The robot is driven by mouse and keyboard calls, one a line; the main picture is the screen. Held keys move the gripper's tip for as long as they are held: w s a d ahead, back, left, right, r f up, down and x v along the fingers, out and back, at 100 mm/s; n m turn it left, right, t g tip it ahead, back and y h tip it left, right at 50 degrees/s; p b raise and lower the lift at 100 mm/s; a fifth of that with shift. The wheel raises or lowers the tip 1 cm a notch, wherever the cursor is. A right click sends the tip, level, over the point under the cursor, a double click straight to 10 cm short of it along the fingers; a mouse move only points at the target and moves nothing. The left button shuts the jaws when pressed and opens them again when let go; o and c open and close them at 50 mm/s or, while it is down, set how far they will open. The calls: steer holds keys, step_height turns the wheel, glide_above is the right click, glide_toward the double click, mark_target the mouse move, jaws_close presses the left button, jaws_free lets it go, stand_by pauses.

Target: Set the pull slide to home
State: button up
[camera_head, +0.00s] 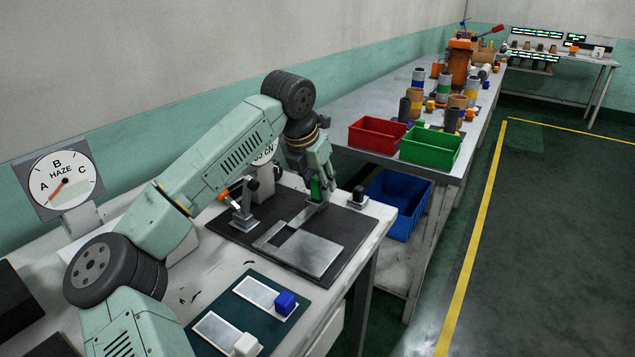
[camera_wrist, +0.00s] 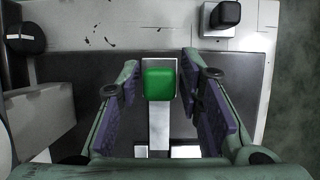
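The pull slide's green block (camera_head: 316,189) stands at the far end of a narrow metal strip (camera_head: 299,219) on the dark mat. The strip runs to a wide metal plate (camera_head: 313,255). In the wrist view the green block (camera_wrist: 160,84) is in the middle, with the strip (camera_wrist: 159,128) below it. My gripper (camera_head: 322,180) is down at the block and partly hides it in the head view. In the wrist view my gripper's fingers (camera_wrist: 160,72) are apart, one on each side of the block, with a narrow gap on both sides.
A small lever stand (camera_head: 243,213) is left of the strip. A black knob on a metal base (camera_head: 358,198) stands at the mat's far right corner. A HAZE dial (camera_head: 62,178) points near A. A green pad (camera_head: 250,310) holds a blue cube (camera_head: 285,302) and a white cube (camera_head: 246,345).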

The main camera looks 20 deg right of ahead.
mark_target(301, 218)
jaws_close()
stand_by(0.3)
steer(key=shift+s+a+f, duration=0.1)
steer(key=shift+s+a, duration=0.05)
steer(key=shift+a, duration=0.1)
steer(key=s+a+b, duration=0.1)
steer(key=a, duration=0.1)
steer(key=s+a+b, duration=0.2)
steer(key=shift+s+a, duration=0.25)
steer(key=shift+s, duration=0.05)
steer(key=shift+o, duration=1.4)
jaws_free()
steer(key=shift+a, duration=0.1)
